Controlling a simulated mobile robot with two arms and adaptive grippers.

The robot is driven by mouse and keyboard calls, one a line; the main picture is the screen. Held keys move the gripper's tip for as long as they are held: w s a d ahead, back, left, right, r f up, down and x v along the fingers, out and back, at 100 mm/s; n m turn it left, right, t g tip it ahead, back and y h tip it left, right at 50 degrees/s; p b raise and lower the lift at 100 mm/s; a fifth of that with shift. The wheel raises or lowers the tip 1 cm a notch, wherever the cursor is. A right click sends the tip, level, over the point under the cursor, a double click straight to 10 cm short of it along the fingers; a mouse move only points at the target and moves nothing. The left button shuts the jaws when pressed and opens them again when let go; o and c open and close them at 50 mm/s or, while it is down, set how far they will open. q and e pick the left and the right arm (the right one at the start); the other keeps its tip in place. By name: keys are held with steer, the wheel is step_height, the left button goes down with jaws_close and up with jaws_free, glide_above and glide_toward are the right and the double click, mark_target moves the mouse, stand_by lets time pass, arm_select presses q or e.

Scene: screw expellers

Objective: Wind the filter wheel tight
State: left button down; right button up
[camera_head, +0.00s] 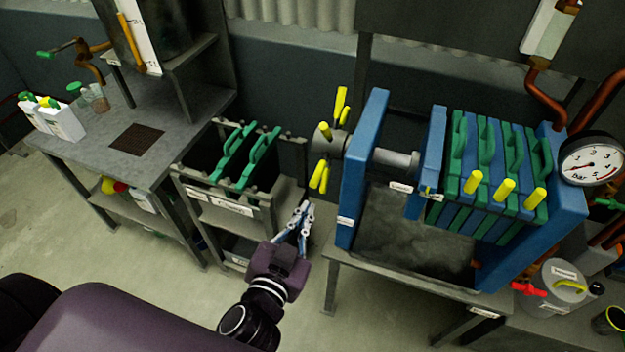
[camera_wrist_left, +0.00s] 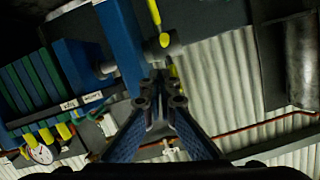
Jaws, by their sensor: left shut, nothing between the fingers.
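The filter wheel (camera_head: 324,140) is a grey hub with several yellow handles, on the left end of the blue filter press (camera_head: 365,160). A grey shaft (camera_head: 392,161) runs from its side through the blue end frame to the plate pack. My left gripper (camera_head: 304,208) is shut and empty, below and slightly left of the wheel, apart from it. In the left wrist view the wheel hub (camera_wrist_left: 163,44) shows above the fingertips (camera_wrist_left: 160,80), with yellow handles beside it. My right gripper is not in view.
Green and blue plates (camera_head: 490,150) with yellow knobs fill the press's right side. A pressure gauge (camera_head: 591,161) is at the far right. A rack with green-handled plates (camera_head: 240,207) stands left of my gripper. A grey bench (camera_head: 175,125) is at the left.

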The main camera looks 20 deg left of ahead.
arm_select(q)
step_height(320, 180, up, 2)
steer(key=r, duration=0.1)
steer(key=p, duration=0.4)
glide_above(313, 186)
steer(key=s+d, duration=0.2)
steer(key=s, duration=0.1)
step_height(313, 186, down, 2)
steer(key=f, duration=0.2)
steer(key=a+f, duration=0.1)
steer(key=shift+w, duration=0.4)
steer(key=shift+a+f, duration=0.2)
steer(key=shift+f, duration=0.5)
